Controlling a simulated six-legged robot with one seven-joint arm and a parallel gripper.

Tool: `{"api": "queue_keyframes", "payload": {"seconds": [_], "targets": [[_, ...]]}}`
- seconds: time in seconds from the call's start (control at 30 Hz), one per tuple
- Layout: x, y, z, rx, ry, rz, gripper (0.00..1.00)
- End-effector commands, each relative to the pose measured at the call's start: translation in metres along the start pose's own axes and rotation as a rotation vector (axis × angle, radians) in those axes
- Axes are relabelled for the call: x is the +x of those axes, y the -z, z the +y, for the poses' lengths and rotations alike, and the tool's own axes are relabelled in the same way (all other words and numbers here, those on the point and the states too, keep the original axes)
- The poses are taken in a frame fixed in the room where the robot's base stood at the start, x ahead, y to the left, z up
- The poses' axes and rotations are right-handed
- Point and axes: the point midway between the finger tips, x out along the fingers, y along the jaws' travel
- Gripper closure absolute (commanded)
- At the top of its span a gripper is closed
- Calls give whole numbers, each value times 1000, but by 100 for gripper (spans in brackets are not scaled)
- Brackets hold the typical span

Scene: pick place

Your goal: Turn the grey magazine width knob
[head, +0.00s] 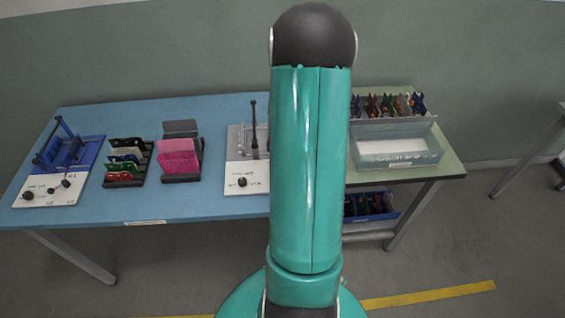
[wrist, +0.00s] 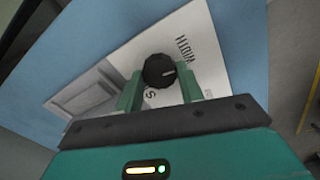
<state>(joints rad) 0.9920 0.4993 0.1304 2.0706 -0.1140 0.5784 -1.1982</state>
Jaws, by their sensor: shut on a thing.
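The grey magazine (head: 240,140) stands on the blue table, its right part hidden behind my arm. Its white front panel (head: 256,187) carries a dark knob (head: 242,182). In the wrist view, a round black knob (wrist: 159,71) with a pale pointer mark sits on a white panel (wrist: 200,35) with black lettering that seems to read WIDTH. My gripper (wrist: 160,84) is shut on this knob, one green finger on each side. My gripper is hidden behind my arm in the head view. I cannot tell whether both views show the same knob.
A blue unit (head: 75,152) with a white front stands at the far left. Racks with green and red plates (head: 125,160) and pink plates (head: 178,155) stand between. A clear bin (head: 397,150) is at right. The blue table's front strip (head: 180,205) is clear.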

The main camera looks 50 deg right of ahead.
Motion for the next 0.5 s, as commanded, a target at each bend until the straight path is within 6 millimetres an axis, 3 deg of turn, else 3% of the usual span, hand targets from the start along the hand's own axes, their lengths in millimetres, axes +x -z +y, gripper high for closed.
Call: {"api": "queue_keyframes", "payload": {"seconds": [0.5], "targets": [[-1, 0, 1, 488, -1, -1, 85]]}}
